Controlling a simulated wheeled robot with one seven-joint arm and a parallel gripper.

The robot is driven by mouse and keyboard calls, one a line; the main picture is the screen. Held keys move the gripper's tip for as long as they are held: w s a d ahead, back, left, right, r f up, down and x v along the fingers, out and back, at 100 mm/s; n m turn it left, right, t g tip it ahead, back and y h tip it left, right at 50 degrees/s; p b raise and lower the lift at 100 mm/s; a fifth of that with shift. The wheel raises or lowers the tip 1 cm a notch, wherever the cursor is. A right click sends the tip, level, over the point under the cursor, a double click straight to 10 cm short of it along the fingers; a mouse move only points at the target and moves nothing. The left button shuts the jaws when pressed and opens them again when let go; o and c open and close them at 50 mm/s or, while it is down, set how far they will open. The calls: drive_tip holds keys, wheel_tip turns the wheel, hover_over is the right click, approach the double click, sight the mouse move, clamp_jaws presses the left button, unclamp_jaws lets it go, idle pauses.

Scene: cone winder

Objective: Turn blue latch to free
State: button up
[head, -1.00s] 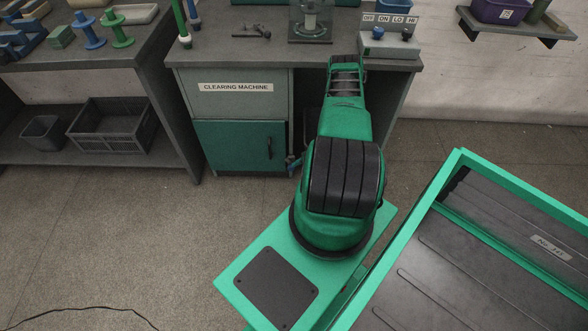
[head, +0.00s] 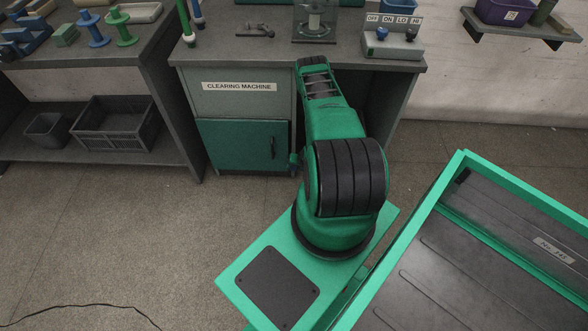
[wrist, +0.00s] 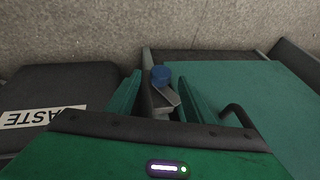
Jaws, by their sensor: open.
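The blue latch (wrist: 161,75) has a round blue knob on a grey metal lever, mounted on a dark frame strip beside the green door (wrist: 255,95) in the wrist view. My gripper (wrist: 160,86) is open, its two green fingers to the left and right of the latch. The knob shows in the gap near the fingertips; I cannot tell how deep it sits between them. In the head view the latch and the fingers are hidden behind my arm, while the green door (head: 240,146) of the clearing machine shows shut.
A black door handle (wrist: 236,113) stands out close to my right finger. A dark box labelled waste (wrist: 60,85) is at left. The bench top (head: 275,45) carries a switch box (head: 392,46). A green-framed cart (head: 450,185) stands at right; the floor at left is clear.

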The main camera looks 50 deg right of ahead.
drive_tip(key=shift+x, duration=1.3)
drive_tip(key=c, duration=1)
drive_tip(key=shift+c, duration=0.2)
drive_tip(key=shift+s+d, duration=0.1)
drive_tip(key=shift+s+d+t+y, duration=0.1)
drive_tip(key=shift+t+y, duration=0.3)
drive_tip(key=shift+t, duration=0.1)
drive_tip(key=shift+s+d+f+m+t+y, duration=0.15)
drive_tip(key=shift+m+t+y, duration=0.15)
drive_tip(key=shift+t+y, duration=0.4)
drive_tip(key=shift+s+d+f+m+t+y, duration=0.15)
drive_tip(key=shift+m+t+y, duration=0.25)
drive_tip(key=shift+t, duration=0.5)
